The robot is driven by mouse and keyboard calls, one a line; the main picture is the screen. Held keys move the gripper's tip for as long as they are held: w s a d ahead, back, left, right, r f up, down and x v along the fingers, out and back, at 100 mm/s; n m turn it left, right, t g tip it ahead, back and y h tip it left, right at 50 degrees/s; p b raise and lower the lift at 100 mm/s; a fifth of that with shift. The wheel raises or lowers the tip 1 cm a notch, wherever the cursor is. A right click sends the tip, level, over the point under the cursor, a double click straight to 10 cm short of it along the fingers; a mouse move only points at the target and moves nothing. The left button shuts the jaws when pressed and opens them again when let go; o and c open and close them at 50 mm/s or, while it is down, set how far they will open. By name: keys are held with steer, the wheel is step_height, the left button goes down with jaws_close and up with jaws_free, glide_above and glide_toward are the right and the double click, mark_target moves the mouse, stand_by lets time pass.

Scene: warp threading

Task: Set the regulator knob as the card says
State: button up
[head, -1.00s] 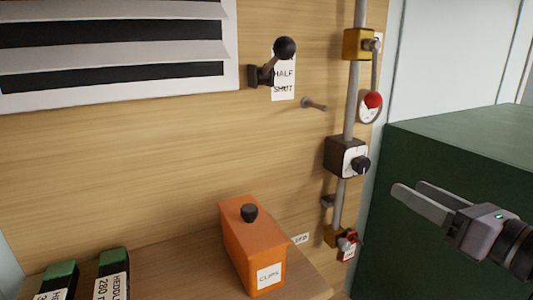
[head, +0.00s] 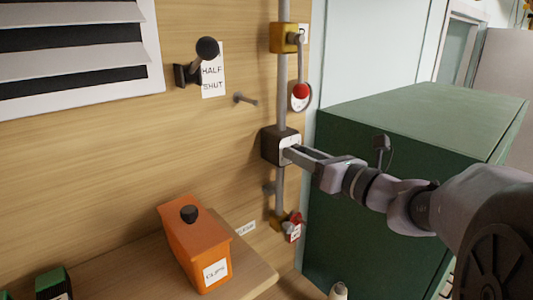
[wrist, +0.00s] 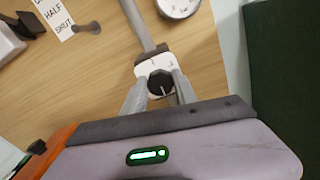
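The regulator (head: 270,146) is a dark box with a white dial face on the vertical pipe. In the wrist view its black round knob (wrist: 160,83), with a pale pointer line, shows in front of the white face (wrist: 148,68). My gripper (head: 291,151) is at the regulator's face. In the wrist view its two fingers stand apart, one on each side of the knob; whether they touch it I cannot tell. In the head view the gripper hides the knob. A card (head: 213,70) reading "HALF SHUT" hangs beside a black ball lever (head: 207,49). Dial markings are too small to read.
On the pipe (head: 281,95) are a yellow valve (head: 284,38) with a red-knobbed lever above and a red-handled fitting (head: 294,226) below. A green cabinet (head: 400,115) stands right. A peg (head: 245,99) juts from the wall. An orange clips box (head: 193,245) sits on the shelf.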

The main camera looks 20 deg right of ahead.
jaws_close()
steer(key=shift+f+b, duration=0.1)
steer(key=shift+b, duration=0.3)
